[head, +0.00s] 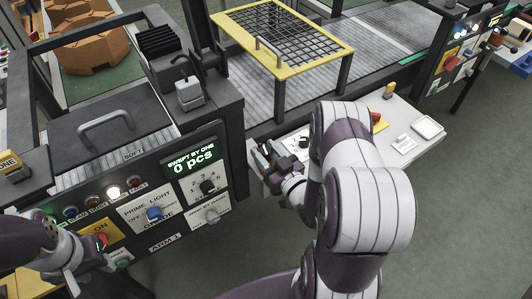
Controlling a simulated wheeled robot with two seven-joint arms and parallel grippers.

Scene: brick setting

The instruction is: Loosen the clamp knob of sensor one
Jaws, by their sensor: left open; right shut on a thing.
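A grey sensor-like block (189,95) sits on a dark bracket on the black housing beside the conveyor. I cannot read a label on it or make out its clamp knob for certain. My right gripper (263,158) is at the left end of the white side table, below and right of that block and apart from it. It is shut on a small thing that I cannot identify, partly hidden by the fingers. My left gripper (75,284) is open at the lower left, in front of the control panel (190,222); its fingertips are hard to make out.
A yellow-framed mesh guard (228,33) stands over the conveyor. The white table (432,156) holds small items. Floor at right is clear.

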